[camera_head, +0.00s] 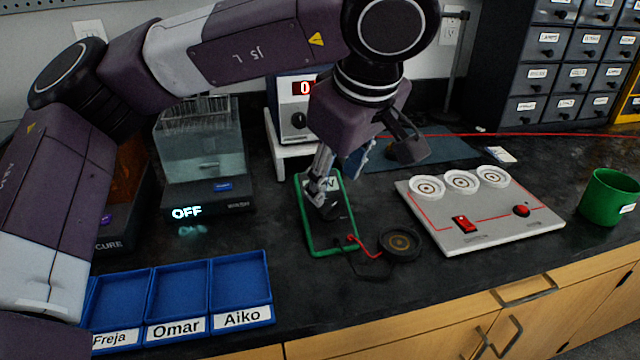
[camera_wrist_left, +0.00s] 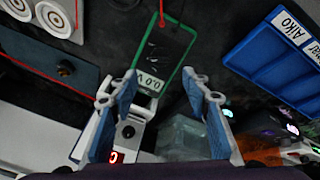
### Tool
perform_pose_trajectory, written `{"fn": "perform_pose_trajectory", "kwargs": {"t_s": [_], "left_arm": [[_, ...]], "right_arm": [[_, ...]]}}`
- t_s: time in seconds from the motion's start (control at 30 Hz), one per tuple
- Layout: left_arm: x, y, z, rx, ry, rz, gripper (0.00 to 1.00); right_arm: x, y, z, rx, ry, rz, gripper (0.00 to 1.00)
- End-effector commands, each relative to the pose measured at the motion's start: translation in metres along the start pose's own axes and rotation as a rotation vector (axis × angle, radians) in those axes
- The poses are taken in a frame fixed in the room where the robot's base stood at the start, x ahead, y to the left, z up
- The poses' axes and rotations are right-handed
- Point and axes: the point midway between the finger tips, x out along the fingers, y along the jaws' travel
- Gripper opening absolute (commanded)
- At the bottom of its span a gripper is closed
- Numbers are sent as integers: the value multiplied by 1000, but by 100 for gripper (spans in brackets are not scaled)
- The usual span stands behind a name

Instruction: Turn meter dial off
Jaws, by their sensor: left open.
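The meter (camera_head: 309,236) is a flat device with a green frame and dark face, lying on the black counter. Its display shows partly in the head view, and in the wrist view the meter (camera_wrist_left: 172,42) reads about 0.0 V. My left gripper (camera_head: 345,180) is above the meter, pointing down, and its arm and finger cover part of the face. In the left wrist view the open jaws (camera_wrist_left: 160,78) are empty, with the meter's display end between and beyond the fingertips. I cannot make out the dial clearly. My right gripper is not in view.
A red lead runs from the meter to a round black coil (camera_head: 401,243). Close right is a white switch panel (camera_head: 480,220). Behind stands a power supply (camera_head: 291,92) with a red display. Blue name trays (camera_head: 240,287) and a bath marked OFF (camera_head: 210,205) are left; a green cup (camera_head: 607,196) is right.

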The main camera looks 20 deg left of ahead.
Motion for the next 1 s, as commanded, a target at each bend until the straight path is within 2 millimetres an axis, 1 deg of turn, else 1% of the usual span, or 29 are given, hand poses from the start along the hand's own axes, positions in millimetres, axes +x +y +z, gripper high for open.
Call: {"fn": "perform_pose_trajectory", "kwargs": {"t_s": [0.17, 0.37, 0.5, 0.63, 0.87, 0.93, 1.0], "left_arm": [[23, -2, 1, -1, -1, -5, 44], [56, -2, 1, -1, -1, -5, 44], [70, -1, 1, -1, -1, -3, 44], [77, -1, 1, -1, -2, -2, 44], [77, -1, 0, -1, -2, -2, 44], [77, -1, 0, -1, -2, -2, 38], [77, -1, 0, -1, -2, -2, 30]], "right_arm": [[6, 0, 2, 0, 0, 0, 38], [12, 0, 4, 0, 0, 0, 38], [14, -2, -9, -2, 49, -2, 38], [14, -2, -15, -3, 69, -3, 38], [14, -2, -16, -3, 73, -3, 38], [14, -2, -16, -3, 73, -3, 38], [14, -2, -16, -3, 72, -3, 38]]}}
